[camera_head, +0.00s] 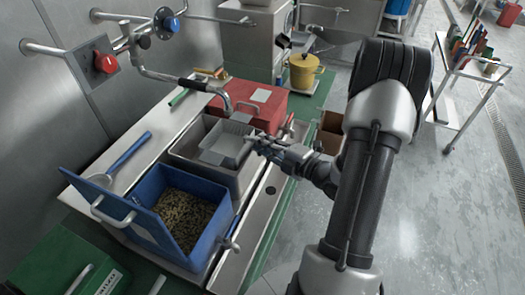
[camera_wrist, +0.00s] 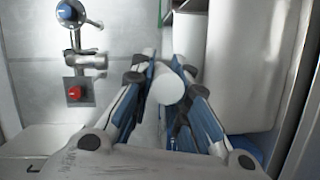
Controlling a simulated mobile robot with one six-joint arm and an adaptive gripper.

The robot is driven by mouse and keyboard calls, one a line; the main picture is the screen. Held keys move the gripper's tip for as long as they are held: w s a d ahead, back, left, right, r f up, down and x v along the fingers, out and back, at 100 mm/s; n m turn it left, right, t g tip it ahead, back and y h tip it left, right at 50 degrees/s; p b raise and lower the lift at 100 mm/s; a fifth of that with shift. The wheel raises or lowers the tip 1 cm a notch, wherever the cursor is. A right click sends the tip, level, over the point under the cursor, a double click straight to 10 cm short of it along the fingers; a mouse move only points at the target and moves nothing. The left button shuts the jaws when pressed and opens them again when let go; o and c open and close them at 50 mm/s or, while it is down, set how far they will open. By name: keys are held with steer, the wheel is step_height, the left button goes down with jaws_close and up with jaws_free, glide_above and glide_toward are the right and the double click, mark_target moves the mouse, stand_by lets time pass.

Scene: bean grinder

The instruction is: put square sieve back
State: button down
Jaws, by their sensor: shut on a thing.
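The square sieve (camera_head: 224,148) is a light grey square pan, seen over the grey bin (camera_head: 190,152) in the middle of the bench. I cannot tell whether it rests in the bin or hangs just above it. My gripper (camera_head: 262,143) is at the sieve's right side, shut on its handle. In the wrist view my fingers (camera_wrist: 165,70) close around a pale round handle (camera_wrist: 167,90). The sieve's pan cannot be made out for sure there, and the inside of the bin is mostly hidden under the sieve.
A blue bin (camera_head: 150,187) of brown beans stands in front, its lid (camera_head: 118,207) open. A red box (camera_head: 245,98) stands behind. A blue scoop (camera_head: 130,153) lies at the left. The red button (camera_head: 105,63) and pipe (camera_head: 160,76) jut from the wall.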

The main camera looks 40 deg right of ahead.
step_height(320, 180, down, 2)
steer(key=shift+f, duration=0.1)
steer(key=shift+w+f+b, duration=0.1)
steer(key=shift+f+b, duration=0.25)
steer(key=shift+b, duration=0.35)
steer(key=shift+f+b, duration=0.3)
steer(key=shift+b, duration=0.05)
steer(key=c, duration=1.6)
jaws_free()
steer(key=shift+o, duration=0.2)
